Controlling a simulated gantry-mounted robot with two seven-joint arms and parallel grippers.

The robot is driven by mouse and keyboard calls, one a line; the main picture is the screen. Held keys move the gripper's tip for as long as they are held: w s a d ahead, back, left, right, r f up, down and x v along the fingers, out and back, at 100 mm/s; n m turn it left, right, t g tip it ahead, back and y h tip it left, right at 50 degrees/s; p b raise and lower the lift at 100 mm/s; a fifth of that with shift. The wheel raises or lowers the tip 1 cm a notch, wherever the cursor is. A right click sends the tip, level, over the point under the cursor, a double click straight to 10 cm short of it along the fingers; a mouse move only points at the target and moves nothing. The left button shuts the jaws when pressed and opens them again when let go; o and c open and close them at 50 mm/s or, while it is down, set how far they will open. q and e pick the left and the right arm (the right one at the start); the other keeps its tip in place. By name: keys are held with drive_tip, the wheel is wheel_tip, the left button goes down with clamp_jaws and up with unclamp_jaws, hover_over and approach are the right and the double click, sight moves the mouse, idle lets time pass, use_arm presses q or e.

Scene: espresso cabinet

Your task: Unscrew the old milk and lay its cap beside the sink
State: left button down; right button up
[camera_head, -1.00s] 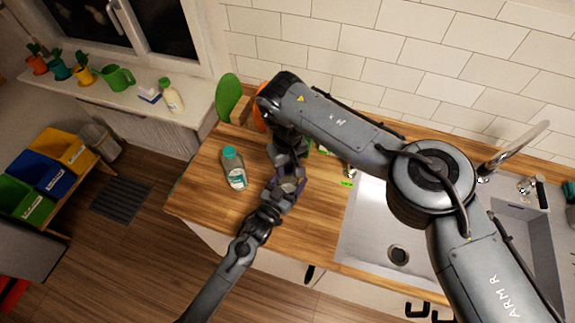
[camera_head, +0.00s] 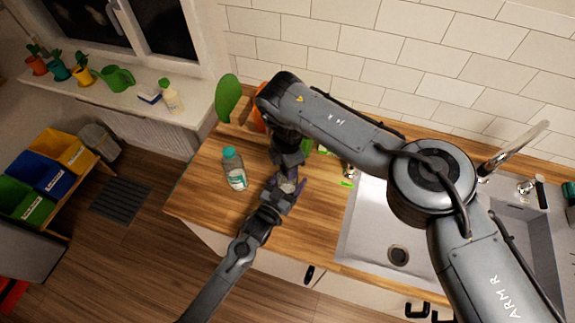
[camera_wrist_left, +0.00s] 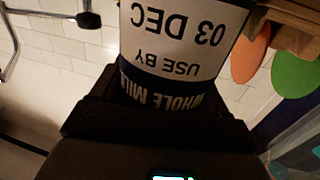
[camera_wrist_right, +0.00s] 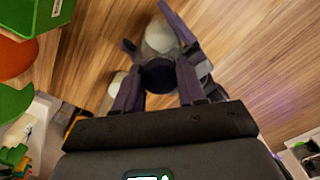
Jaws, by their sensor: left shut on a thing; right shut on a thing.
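The old milk bottle (camera_wrist_left: 178,45) fills the left wrist view, with a white and dark blue label reading "03 DEC", "USE BY" and "WHOLE MILK". My left gripper (camera_head: 287,184) is shut on it over the counter; the bottle is mostly hidden in the head view. My right gripper (camera_head: 288,160) is just above and close to the left one. In the right wrist view its fingers are around a dark round cap (camera_wrist_right: 158,77), with a pale shape beyond it. I cannot tell whether the cap is still threaded on the bottle. The steel sink (camera_head: 357,238) is to the right.
A clear bottle with a teal cap (camera_head: 234,168) stands on the wooden counter (camera_head: 205,192), left of the grippers. A green board (camera_head: 227,98) leans at the back. The tap (camera_head: 515,146) rises behind the sink. My right arm hides part of the counter and sink.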

drive_tip(key=shift+a, duration=0.1)
idle(0.7)
drive_tip(key=o, duration=1.2)
drive_tip(key=shift+c, duration=0.2)
drive_tip(key=shift+r, duration=0.15)
